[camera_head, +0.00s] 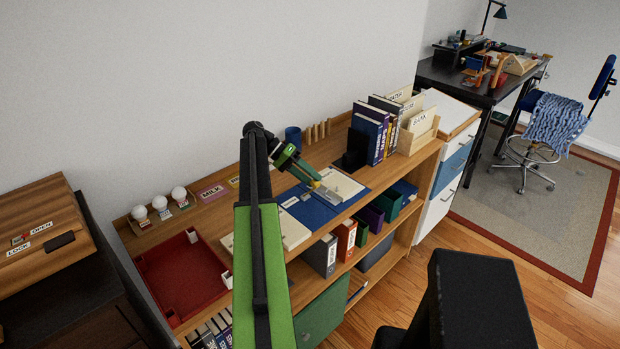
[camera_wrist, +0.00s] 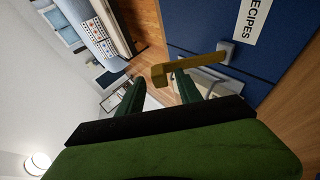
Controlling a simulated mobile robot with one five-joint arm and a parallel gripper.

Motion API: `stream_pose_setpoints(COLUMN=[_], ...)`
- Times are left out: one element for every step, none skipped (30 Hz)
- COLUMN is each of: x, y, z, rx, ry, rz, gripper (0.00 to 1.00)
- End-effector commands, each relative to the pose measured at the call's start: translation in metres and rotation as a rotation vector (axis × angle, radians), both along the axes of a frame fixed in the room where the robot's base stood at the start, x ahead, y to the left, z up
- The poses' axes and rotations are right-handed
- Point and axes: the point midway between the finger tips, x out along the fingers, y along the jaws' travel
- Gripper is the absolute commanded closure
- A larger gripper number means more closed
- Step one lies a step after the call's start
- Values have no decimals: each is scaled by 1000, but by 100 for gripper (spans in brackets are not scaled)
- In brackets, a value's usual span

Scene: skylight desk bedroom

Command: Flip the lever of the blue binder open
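The blue binder (camera_head: 312,212) lies flat on the shelf top, and its "RECIPES" label shows on its blue face (camera_wrist: 205,22) in the wrist view. A brass-yellow lever (camera_wrist: 195,66) stands out from a grey mount on the binder. My gripper (camera_head: 315,184) is just above the binder in the head view. In the wrist view its two green fingers (camera_wrist: 158,79) are apart, with the lever's bent end close to their tips. I cannot tell whether a finger touches the lever. The fingers look empty.
Upright books (camera_head: 368,135) and wooden file boxes (camera_head: 417,130) stand right of the binder. A red tray (camera_head: 185,275) and white bulbs (camera_head: 160,203) are to the left. A blue cup (camera_head: 293,137) stands behind. More binders fill the lower shelves.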

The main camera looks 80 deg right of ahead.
Motion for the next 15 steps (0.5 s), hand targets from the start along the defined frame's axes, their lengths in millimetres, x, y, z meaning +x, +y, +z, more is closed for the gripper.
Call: stream_pose_setpoints(x=[0, 0, 0, 0, 0, 0, 1, 3, 5, 8, 11, 16, 20, 25, 32], y=[0, 0, 0, 0, 0, 0, 0, -1, -1, -1, -2, -2, -3, -4, -5], z=[0, 0, 0, 0, 0, 1, 2, 3, 6, 8, 11, 16, 20, 24, 29], rx=[0, 0, 0, 0, 0, 0, 0, 0, -1, 0, 0, 1, 1, 0, 0], ry=[0, 0, 0, 0, 0, 0, 0, 0, 0, 0, 0, 0, 0, 0, 0], rz=[0, 0, 0, 0, 0, 0, 0, 0, 1, 1, 1, 1, 1, 1, 1], gripper=[58, 58, 58, 58, 58, 58, 58, 58, 58, 58, 58, 58, 58, 58, 58])
